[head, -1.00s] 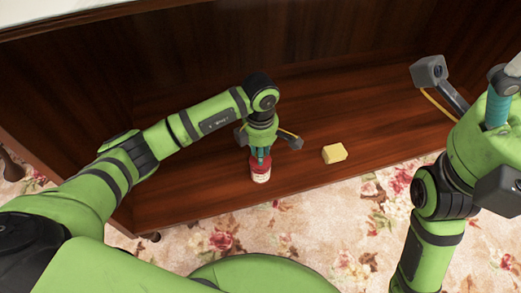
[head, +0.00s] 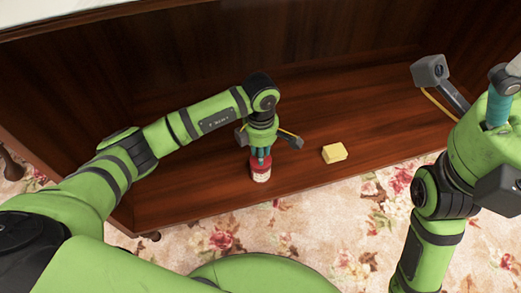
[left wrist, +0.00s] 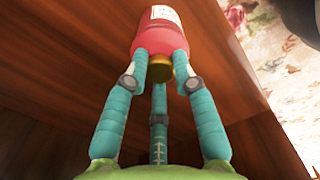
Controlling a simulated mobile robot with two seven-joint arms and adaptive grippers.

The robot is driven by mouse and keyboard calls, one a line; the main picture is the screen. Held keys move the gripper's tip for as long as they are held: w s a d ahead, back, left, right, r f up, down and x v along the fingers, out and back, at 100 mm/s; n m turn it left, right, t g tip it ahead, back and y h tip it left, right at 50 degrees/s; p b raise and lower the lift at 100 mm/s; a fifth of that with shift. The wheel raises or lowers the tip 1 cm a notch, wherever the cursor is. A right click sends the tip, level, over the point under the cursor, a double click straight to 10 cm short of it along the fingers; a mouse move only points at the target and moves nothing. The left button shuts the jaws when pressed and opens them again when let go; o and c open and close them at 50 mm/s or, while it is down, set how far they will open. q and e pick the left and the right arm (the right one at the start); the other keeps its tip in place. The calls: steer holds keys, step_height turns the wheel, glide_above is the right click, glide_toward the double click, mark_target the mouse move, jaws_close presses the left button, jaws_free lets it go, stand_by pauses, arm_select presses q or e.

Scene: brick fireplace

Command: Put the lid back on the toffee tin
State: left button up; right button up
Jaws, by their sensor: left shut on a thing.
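The toffee tin (head: 260,176) is a small red can with a pale label, upright near the front edge of the wooden shelf. My left gripper (head: 260,153) points down at its top, in line with it. In the left wrist view the tin's label (left wrist: 163,14) shows at the top. The teal fingers of the left gripper (left wrist: 162,64) close around a gold piece (left wrist: 160,70) at the tin's red end, which looks like the lid's knob. The fingers hide the lid's seam. My right gripper (head: 503,88) is at the right edge, away from the tin and partly cut off.
A yellow block (head: 334,152) lies on the wooden shelf (head: 200,195), a little right of the tin. A back wall rises behind the shelf. Flowered carpet (head: 300,230) lies in front. The shelf right of the block is clear.

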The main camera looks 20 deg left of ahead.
arm_select(q)
steer(key=shift+f, duration=0.1)
stand_by(0.8)
steer(key=o, duration=1.1)
steer(key=shift+c, duration=0.2)
steer(key=shift+o, duration=0.4)
steer(key=o, duration=0.4)
steer(key=shift+r+p, duration=2.9)
steer(key=shift+r, duration=0.65)
